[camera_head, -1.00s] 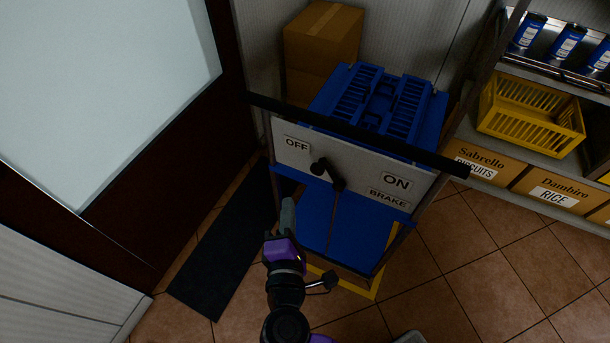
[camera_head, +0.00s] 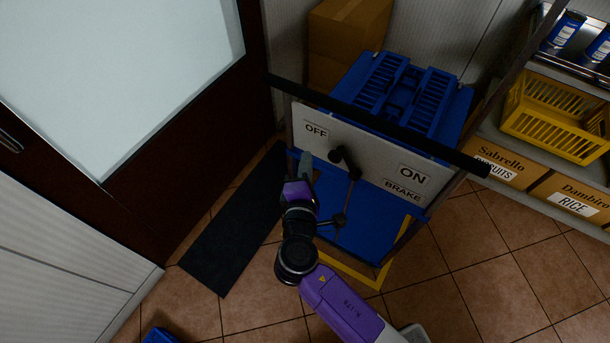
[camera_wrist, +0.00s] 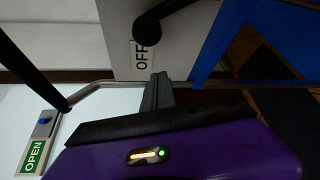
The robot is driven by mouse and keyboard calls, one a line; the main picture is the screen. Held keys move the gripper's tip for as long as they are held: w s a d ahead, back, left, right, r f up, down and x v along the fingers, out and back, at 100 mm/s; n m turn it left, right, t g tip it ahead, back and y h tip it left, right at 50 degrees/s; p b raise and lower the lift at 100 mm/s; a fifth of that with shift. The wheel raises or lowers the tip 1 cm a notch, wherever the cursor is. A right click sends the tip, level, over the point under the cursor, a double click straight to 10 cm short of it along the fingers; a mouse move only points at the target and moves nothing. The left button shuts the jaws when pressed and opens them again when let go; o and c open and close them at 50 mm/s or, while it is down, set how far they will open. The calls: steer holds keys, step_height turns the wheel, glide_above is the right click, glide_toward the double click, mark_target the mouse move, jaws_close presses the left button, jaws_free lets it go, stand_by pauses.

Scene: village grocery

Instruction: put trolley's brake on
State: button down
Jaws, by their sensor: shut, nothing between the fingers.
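The trolley's pale brake panel (camera_head: 376,158) carries an OFF label (camera_head: 316,130) at its left and ON and BRAKE labels (camera_head: 412,175) at its right. The black brake lever (camera_head: 346,163) is tilted up and left from its pivot, with its knob toward the OFF side. My gripper (camera_head: 305,160) is shut and empty at the panel's left part, just below the OFF label and left of the knob. In the wrist view its closed fingers (camera_wrist: 158,92) are beside the OFF label, with the lever's knob (camera_wrist: 147,27) apart from them. Whether they touch the panel cannot be told.
A black handlebar (camera_head: 380,125) runs across the trolley's top. Blue crates (camera_head: 440,95) are stacked behind the panel. A door with a frosted pane (camera_head: 120,80) is at left, a shelf with a yellow crate (camera_head: 556,118) at right. Tiled floor at lower right is clear.

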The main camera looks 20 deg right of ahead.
steer(key=shift+s+d+r+p, duration=0.35)
steer(key=shift+s+d, duration=0.2)
steer(key=shift+d, duration=0.2)
steer(key=shift+s+d+r+p, duration=0.3)
steer(key=shift+s+d, duration=0.2)
steer(key=shift+d, duration=0.25)
